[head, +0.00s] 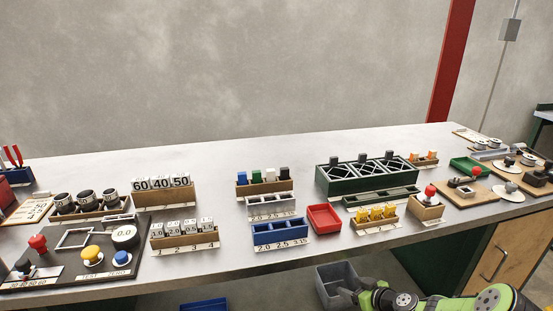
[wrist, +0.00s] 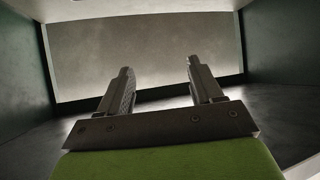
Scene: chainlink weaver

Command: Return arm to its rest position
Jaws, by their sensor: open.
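My gripper (wrist: 158,84) shows in the wrist view with its two dark fingers apart and nothing between them. Beyond the fingers are a grey wall and dark side panels, so it appears to be under the workbench. In the head view my green and black arm is low at the bottom right, in front of the bench edge. The gripper's fingertips cannot be made out clearly there.
The long grey workbench (head: 290,152) holds several racks and trays, among them a blue rack (head: 281,233), a red tray (head: 324,218) and a dark green rack (head: 366,178). A grey bin (head: 336,284) stands below the bench, beside my arm. A wooden cabinet (head: 520,250) is at the right.

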